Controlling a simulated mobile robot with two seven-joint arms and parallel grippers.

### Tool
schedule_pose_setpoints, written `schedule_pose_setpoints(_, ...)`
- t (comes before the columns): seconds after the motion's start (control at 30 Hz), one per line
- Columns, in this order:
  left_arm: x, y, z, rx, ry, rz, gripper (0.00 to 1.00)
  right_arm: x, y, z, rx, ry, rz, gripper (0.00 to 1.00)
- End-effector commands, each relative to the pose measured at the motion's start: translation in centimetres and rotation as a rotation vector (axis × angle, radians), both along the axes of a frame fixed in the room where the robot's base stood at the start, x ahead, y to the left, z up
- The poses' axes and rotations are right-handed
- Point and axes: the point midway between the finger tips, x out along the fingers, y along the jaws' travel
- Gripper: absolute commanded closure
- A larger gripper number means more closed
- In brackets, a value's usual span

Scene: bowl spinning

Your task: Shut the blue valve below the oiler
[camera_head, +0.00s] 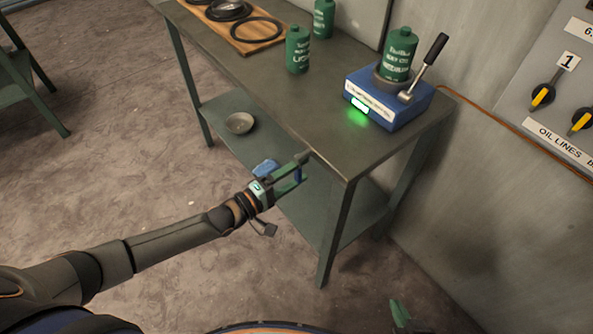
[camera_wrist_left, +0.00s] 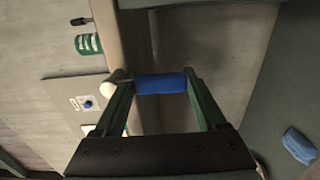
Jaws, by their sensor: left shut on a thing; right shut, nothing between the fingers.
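The oiler is a blue box (camera_head: 413,108) at the table's right end, with a green bottle (camera_head: 400,52), a black-handled lever (camera_head: 436,48) and a glowing green light. My left gripper (camera_head: 298,163) is by the table's front edge, below and left of the oiler. In the left wrist view, its green fingers (camera_wrist_left: 160,88) are shut on a blue cylindrical handle, which I take for the valve (camera_wrist_left: 160,84). A pale rounded part adjoins the handle's left end. Whether the valve is open or shut I cannot tell. My right gripper (camera_head: 400,312) shows only partly, at the bottom edge, empty.
The table's front edge (camera_head: 250,83) is close to my left gripper. The lower shelf (camera_head: 228,108) holds a metal bowl (camera_head: 239,123) and a blue cloth-like thing (camera_head: 265,167). Another green bottle (camera_head: 298,50) stands on the tabletop. A panel with yellow-and-black knobs (camera_head: 542,95) is on the right wall.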

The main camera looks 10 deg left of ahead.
Motion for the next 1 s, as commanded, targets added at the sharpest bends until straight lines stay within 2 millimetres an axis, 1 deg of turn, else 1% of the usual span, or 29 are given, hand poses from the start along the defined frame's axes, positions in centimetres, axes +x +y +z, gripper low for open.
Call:
schedule_pose_setpoints(0.37,-0.11,-0.07,-0.06,-0.016,0.014,0.0,1.0,0.0,0.0,0.0,0.0,0.0,0.0,1.0)
schedule_pose_setpoints(0.4,-0.1,-0.08,-0.07,-0.016,0.014,0.0,0.25,0.0,0.0,0.0,0.0,0.0,0.0,1.0)
schedule_pose_setpoints(0.6,-0.08,-0.07,-0.04,-0.013,0.011,0.0,0.03,0.0,0.0,0.0,0.0,0.0,0.0,1.0)
schedule_pose_setpoints(0.63,-0.08,-0.08,-0.03,-0.013,0.01,0.0,0.0,0.0,0.0,0.0,0.0,0.0,0.0,1.0)
schedule_pose_setpoints(0.87,-0.1,-0.03,-0.02,-0.01,0.008,0.0,0.0,0.0,0.0,0.0,0.0,0.0,0.0,1.0)
schedule_pose_setpoints(1.0,-0.88,0.65,-0.08,-0.008,0.009,0.0,0.0,0.0,0.0,0.04,0.0,0.0,0.0,1.0)
